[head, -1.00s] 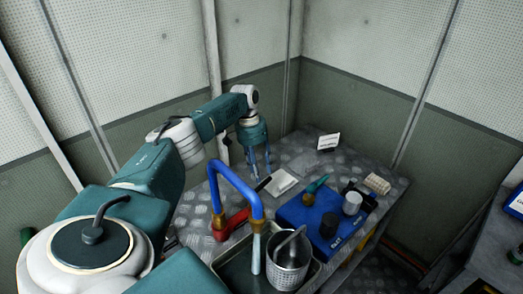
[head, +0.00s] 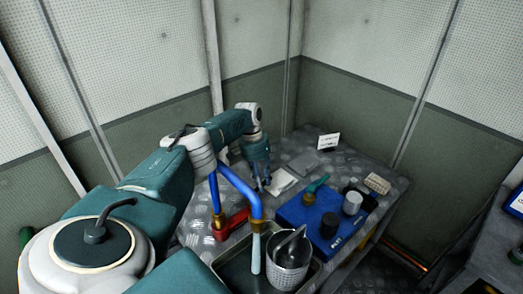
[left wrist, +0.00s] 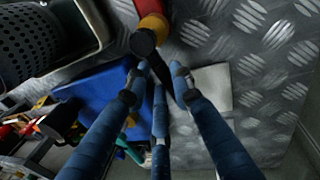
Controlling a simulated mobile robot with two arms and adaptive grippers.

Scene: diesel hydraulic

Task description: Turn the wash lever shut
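The wash lever (head: 233,222) is a red handle low beside the blue tap pipe (head: 240,185), above the bench. In the left wrist view the red lever (left wrist: 152,12) enters from the top, with a yellow band and a round black end. My left gripper (head: 263,187) points down beyond the tap, apart from the lever in the head view. In the left wrist view its blue fingers (left wrist: 158,72) converge with a gap between the tips, just below the black end. A dark narrow shape shows between them; I cannot tell whether it is touched. My right gripper is not in view.
A sink tray (head: 222,262) holds a perforated metal cup (head: 288,272). A white sheet (head: 284,182) lies by the gripper. Walls stand close behind the bench.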

